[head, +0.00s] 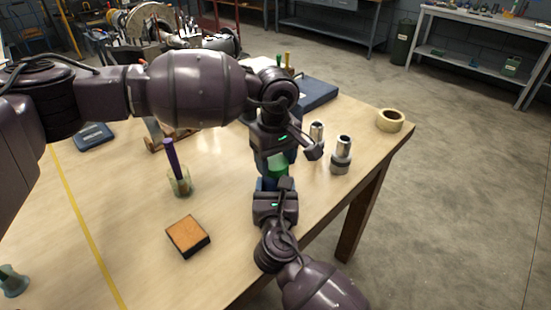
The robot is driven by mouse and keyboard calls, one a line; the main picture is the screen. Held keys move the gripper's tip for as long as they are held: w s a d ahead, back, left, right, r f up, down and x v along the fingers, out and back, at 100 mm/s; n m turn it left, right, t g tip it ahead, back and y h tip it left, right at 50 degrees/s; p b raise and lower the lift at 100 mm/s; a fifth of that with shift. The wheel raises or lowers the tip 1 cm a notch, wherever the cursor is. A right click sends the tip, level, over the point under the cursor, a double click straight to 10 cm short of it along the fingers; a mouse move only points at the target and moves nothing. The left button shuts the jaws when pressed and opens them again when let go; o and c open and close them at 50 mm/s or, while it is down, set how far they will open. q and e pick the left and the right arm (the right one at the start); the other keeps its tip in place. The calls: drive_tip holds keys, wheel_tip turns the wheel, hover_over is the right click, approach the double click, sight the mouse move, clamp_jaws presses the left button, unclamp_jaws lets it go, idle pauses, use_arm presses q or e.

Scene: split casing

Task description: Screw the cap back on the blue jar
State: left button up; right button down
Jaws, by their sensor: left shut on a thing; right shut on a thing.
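A green cap (277,168) shows between my two grippers near the right side of the table. My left gripper (274,155) comes down from above and is shut on the cap. Just below it, a little of the blue jar (267,184) shows. My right gripper (276,184) comes from the front edge and is shut on the jar. Most of the jar is hidden by the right gripper. The cap is right above the jar, but I cannot tell whether it sits on the threads.
Two metal cylinders (342,154) stand close to the right of the grippers. A tape roll (390,121) lies at the far right corner. A glass cup with a purple stick (179,183) and an orange-topped block (187,236) are to the left. The front left table is mostly clear.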

use_arm(q)
drive_tip(key=o, duration=1.1)
wheel_tip(320, 180, up, 12)
use_arm(e)
drive_tip(key=shift+c, duration=0.7)
unclamp_jaws()
drive_tip(key=shift+s, duration=0.1)
drive_tip(key=s, duration=1)
drive_tip(key=shift+s+p, duration=0.3)
use_arm(q)
drive_tip(key=shift+r, duration=0.55)
drive_tip(key=shift+s, duration=0.15)
use_arm(e)
drive_tip(key=shift+s+d, duration=0.1)
